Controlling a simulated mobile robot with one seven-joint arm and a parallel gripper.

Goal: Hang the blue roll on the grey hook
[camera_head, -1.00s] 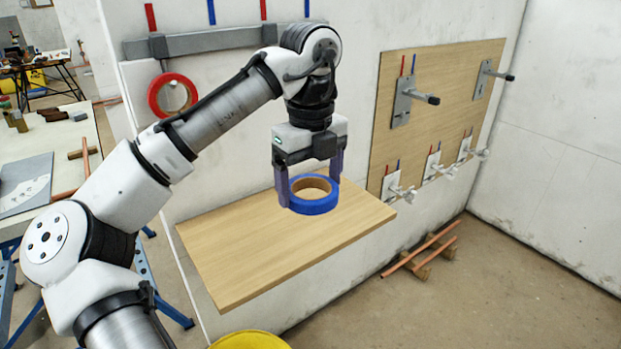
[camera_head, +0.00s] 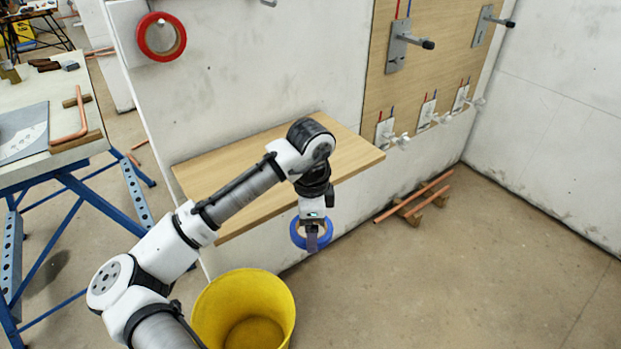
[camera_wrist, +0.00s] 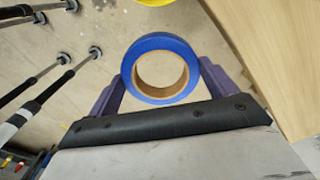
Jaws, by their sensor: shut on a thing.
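The blue roll (camera_head: 297,231), a ring with a tan core, hangs in the grip of my gripper (camera_head: 313,238), in front of the wooden shelf and below its top. In the wrist view my shut gripper (camera_wrist: 162,72) has one purple finger on each side of the blue roll (camera_wrist: 160,42), whose open hole faces the camera. A small grey hook (camera_head: 268,2) on the white wall is cut by the top edge. Grey brackets with dark-tipped pegs stand on the plywood board, one nearer (camera_head: 397,48) and one farther (camera_head: 480,28). I cannot tell which is the task's hook.
The wooden shelf (camera_head: 225,175) juts from the wall close behind my gripper. A red roll (camera_head: 142,38) hangs on the wall. A yellow bucket (camera_head: 210,318) stands below. White valves (camera_head: 385,132) line the board's lower edge.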

